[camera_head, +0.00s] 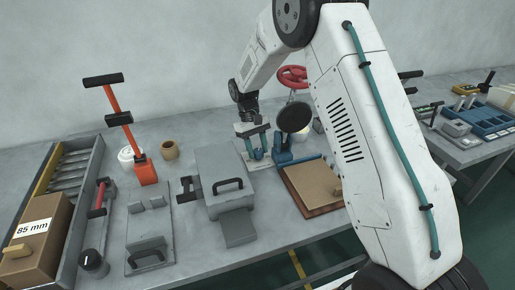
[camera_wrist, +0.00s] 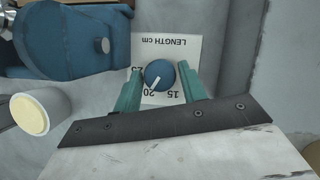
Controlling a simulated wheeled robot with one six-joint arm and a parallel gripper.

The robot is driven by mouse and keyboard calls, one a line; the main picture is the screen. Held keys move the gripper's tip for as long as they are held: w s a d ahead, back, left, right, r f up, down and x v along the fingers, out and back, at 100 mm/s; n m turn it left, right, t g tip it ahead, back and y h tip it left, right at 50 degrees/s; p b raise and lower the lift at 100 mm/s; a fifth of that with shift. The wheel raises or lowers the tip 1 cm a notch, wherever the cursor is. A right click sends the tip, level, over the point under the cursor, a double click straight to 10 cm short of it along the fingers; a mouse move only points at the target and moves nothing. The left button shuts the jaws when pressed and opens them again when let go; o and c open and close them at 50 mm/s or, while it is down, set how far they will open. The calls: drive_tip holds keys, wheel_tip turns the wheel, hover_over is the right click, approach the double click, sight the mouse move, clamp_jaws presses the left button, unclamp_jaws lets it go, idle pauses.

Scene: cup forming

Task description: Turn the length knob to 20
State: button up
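The length knob (camera_wrist: 159,75) is round and blue, on a white plate (camera_wrist: 187,47) marked LENGTH cm, which reads upside down in the wrist view. Its white pointer aims down and left, at or very near the 20 mark. The 15 mark lies to the right of the 20 and the 25 to its upper left. My gripper (camera_wrist: 160,68) has its teal fingers on both sides of the knob, with thin gaps showing between them and it. It looks open. In the head view my gripper (camera_head: 263,146) is low over the table, and the knob cannot be made out.
A blue machine body (camera_wrist: 65,40) stands close on the left in the wrist view, with a pale cup (camera_wrist: 40,112) below it. In the head view, a wooden board (camera_head: 312,186), a grey press block (camera_head: 226,178) and an orange-handled tool (camera_head: 145,170) stand nearby.

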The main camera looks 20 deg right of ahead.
drive_tip(key=shift+o, duration=0.9)
drive_tip(key=v, duration=0.7)
drive_tip(key=shift+w+r, duration=0.2)
drive_tip(key=shift+r, duration=0.15)
